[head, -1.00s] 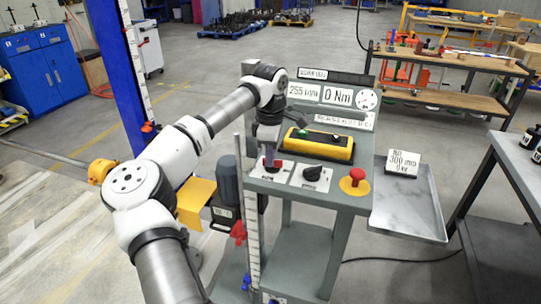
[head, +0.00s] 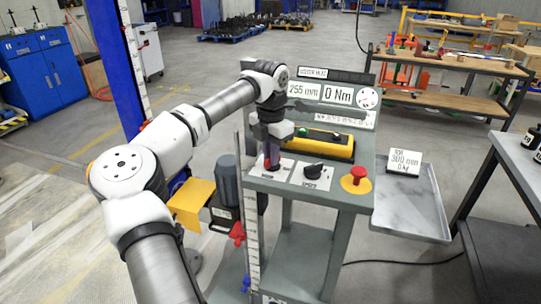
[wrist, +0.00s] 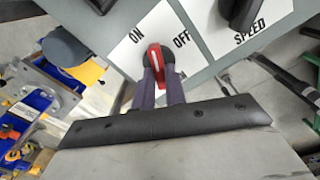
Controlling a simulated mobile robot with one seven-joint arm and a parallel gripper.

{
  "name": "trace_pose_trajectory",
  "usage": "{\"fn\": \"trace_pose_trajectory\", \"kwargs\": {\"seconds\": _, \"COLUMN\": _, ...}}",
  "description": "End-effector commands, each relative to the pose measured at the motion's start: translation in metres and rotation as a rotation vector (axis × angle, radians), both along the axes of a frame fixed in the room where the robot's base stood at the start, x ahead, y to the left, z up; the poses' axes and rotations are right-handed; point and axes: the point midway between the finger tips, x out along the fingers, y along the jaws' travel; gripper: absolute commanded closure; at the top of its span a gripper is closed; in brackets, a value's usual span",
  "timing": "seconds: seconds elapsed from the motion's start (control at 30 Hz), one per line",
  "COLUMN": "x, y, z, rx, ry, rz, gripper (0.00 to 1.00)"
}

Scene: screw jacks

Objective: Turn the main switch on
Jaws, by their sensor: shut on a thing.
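The main switch (wrist: 154,56) is a red handle on a dark round base, on a white plate marked ON at left and OFF at right in the wrist view. Its red end points up between the two words, slightly towards ON. My gripper (wrist: 161,78) is shut on the red handle, one finger on each side, hiding its lower part. In the head view the red switch (head: 271,166) shows small at the left of the console's sloped top, with my gripper (head: 272,157) pointing down onto it.
The black SPEED knob (head: 313,171) is just right of the switch, and a red emergency button (head: 358,173) further right. A yellow box (head: 320,145) and display panel (head: 330,92) stand behind. A grey tray (head: 412,213) juts out at right.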

Motion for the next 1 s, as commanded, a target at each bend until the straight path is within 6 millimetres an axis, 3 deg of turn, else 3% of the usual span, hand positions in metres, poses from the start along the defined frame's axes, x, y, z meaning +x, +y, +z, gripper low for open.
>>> {"fn": "trace_pose_trajectory", "kwargs": {"seconds": 0.5, "x": -0.0008, "y": -0.0014, "z": 0.0004, "rx": 0.0, "ry": -0.001, "rz": 0.388, "gripper": 1.0}}
{"fn": "trace_pose_trajectory", "kwargs": {"seconds": 1.0, "x": -0.0009, "y": -0.0021, "z": 0.0013, "rx": 0.0, "ry": -0.003, "rz": 0.491, "gripper": 1.0}}
